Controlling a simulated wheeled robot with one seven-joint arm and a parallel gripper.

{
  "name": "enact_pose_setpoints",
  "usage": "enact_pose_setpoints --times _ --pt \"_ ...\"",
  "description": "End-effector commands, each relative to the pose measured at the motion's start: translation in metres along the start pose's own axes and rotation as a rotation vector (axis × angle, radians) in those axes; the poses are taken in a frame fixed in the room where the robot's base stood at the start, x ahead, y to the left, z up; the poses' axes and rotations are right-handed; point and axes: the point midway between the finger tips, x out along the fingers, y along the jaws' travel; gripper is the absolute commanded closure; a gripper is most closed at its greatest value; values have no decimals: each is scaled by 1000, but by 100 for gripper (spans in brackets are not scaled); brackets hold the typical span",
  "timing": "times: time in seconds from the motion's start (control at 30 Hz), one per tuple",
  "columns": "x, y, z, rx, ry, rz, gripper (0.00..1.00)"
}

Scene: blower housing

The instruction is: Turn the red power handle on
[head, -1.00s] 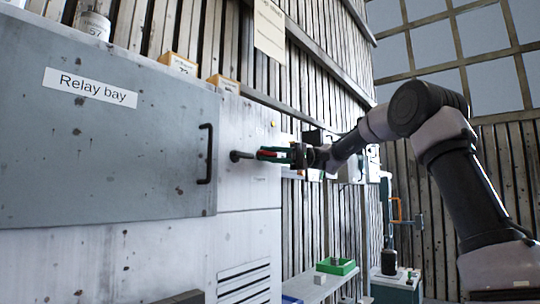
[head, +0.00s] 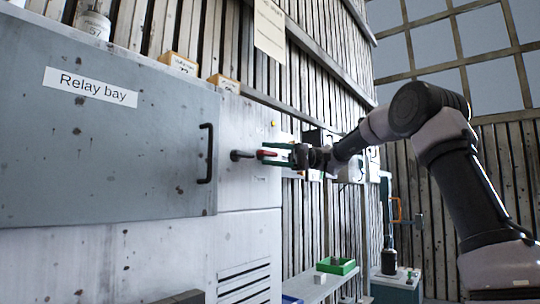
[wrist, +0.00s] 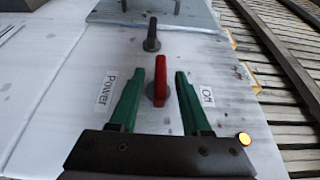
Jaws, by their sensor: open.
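The red power handle (wrist: 160,82) sticks out from the pale cabinet face in the wrist view, between the "Power" and "Off" labels. It also shows in the head view (head: 267,154). My gripper (wrist: 170,68) has two green fingers, open, one on each side of the handle. In the head view my gripper (head: 269,154) reaches the cabinet from the right, fingers above and below the handle.
A dark grey handle (head: 240,155) projects beside the red one. The grey "Relay bay" door (head: 110,140) has a black pull (head: 206,153). A yellow light (wrist: 244,139) sits near my gripper. A green tray (head: 336,267) stands on a low shelf. Open space lies right of the cabinet.

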Motion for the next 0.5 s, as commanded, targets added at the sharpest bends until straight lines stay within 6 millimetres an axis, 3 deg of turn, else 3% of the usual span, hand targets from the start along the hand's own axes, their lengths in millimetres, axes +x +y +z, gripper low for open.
enact_pose_setpoints --times 0.3,0.5 --pt "-62 1 -1 0 4 -3 52" --pt "-92 0 0 0 2 -2 52"
